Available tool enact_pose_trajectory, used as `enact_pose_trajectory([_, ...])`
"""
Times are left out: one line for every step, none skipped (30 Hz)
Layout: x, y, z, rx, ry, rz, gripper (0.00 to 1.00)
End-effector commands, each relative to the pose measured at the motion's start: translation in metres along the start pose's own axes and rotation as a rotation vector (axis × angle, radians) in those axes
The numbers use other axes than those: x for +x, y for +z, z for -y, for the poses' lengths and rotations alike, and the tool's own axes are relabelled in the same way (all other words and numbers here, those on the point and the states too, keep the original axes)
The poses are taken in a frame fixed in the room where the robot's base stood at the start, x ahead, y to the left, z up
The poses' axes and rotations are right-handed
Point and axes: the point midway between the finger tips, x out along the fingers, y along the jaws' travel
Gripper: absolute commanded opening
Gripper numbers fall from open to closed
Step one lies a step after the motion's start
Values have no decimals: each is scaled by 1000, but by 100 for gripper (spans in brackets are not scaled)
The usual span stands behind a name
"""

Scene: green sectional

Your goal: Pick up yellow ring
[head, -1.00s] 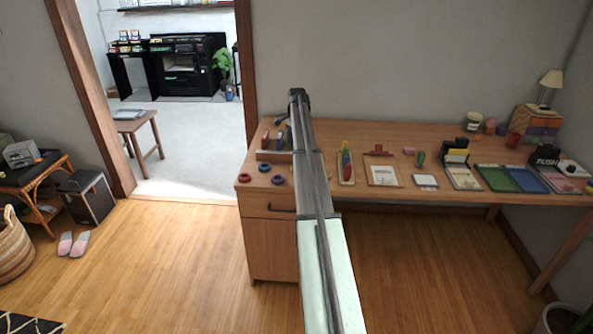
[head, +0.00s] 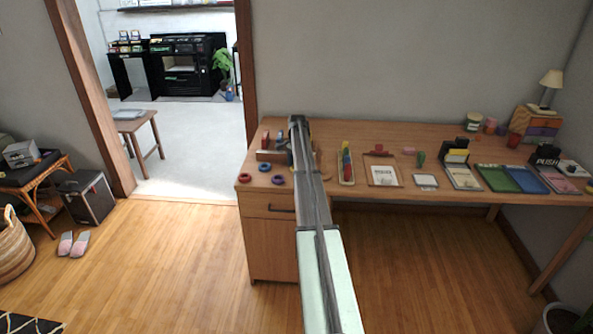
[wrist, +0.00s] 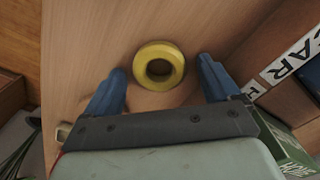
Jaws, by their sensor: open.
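The yellow ring (wrist: 159,47) lies flat on the wooden desk top in the wrist view, with its dark hole showing. My gripper (wrist: 162,68) has its two blue fingers spread apart, one to each side of the ring. Nothing is held. The left fingertip is close to the ring's left side, and a gap shows on the right. I cannot tell the height of the fingertips above the desk. In the head view my own arm covers the area and the yellow ring is not visible.
A red ring (head: 245,178) and blue rings (head: 278,180) lie near the desk's left front corner. A tray of coloured pieces (head: 346,164) stands right of my arm. In the wrist view, a dark object with white letter tiles (wrist: 299,54) is at the right.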

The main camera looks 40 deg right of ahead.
Motion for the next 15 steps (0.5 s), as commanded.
enact_pose_trajectory([1, 0, 0, 0, 0, 0, 89])
enact_pose_trajectory([1, 0, 0, 0, 0, 0, 89])
enact_pose_trajectory([1, 0, 0, 0, 0, 0, 89])
enact_pose_trajectory([1, 0, 0, 0, 0, 0, 89])
enact_pose_trajectory([1, 0, 0, 0, 0, 0, 89])
enact_pose_trajectory([1, 0, 0, 0, 0, 0, 89])
enact_pose_trajectory([1, 0, 0, 0, 0, 0, 86])
enact_pose_trajectory([1, 0, 0, 0, 0, 0, 84])
enact_pose_trajectory([1, 0, 0, 0, 0, 0, 80])
enact_pose_trajectory([1, 0, 0, 0, 0, 0, 77])
enact_pose_trajectory([1, 0, 0, 0, 0, 0, 74])
enact_pose_trajectory([1, 0, 0, 0, 0, 0, 70])
enact_pose_trajectory([1, 0, 0, 0, 0, 0, 67])
enact_pose_trajectory([1, 0, 0, 0, 0, 0, 64])
enact_pose_trajectory([1, 0, 0, 0, 0, 0, 61])
